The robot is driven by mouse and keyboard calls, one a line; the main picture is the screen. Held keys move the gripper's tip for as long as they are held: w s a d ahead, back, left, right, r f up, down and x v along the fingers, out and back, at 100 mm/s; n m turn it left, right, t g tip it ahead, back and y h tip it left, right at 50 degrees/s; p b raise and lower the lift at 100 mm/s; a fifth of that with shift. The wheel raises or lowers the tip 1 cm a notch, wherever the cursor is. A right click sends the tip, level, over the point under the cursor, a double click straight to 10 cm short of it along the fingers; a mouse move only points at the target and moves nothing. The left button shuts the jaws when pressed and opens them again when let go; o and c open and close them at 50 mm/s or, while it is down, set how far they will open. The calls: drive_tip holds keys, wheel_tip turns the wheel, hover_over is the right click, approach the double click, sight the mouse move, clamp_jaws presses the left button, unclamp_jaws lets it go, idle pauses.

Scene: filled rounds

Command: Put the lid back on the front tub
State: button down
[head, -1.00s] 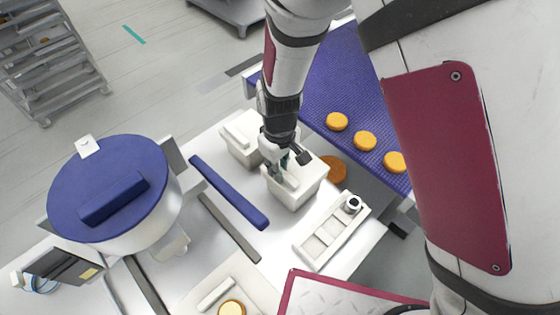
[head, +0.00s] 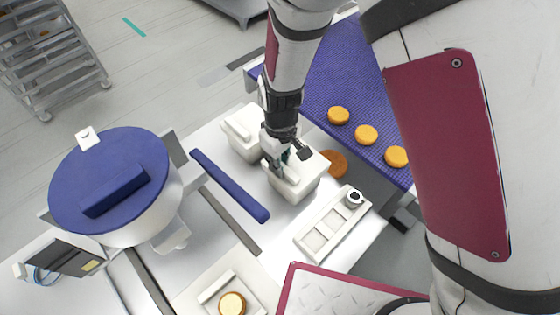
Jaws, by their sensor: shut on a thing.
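The front tub (head: 297,190) is a white box on the white worktop, near the middle of the head view. Its white lid (head: 289,176), with a raised bar handle, shows at the tub's top, directly below my gripper. My gripper (head: 280,164) is shut on the lid's handle. The lid looks level with the tub's rim, but I cannot tell whether it is fully seated. The arm and gripper hide the far part of the lid and rim.
A second white lidded tub (head: 240,142) stands close behind on the left. A blue bar (head: 230,186) lies to the left, and a white compartment tray (head: 328,228) to the right. A blue conveyor (head: 345,80) carries yellow rounds. A large blue-lidded drum (head: 135,210) stands at left.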

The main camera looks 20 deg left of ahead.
drive_tip(key=shift+f, duration=0.25)
idle(0.5)
drive_tip(key=c, duration=1)
unclamp_jaws()
drive_tip(key=shift+r+p, duration=1.4)
drive_tip(key=shift+r, duration=2.15)
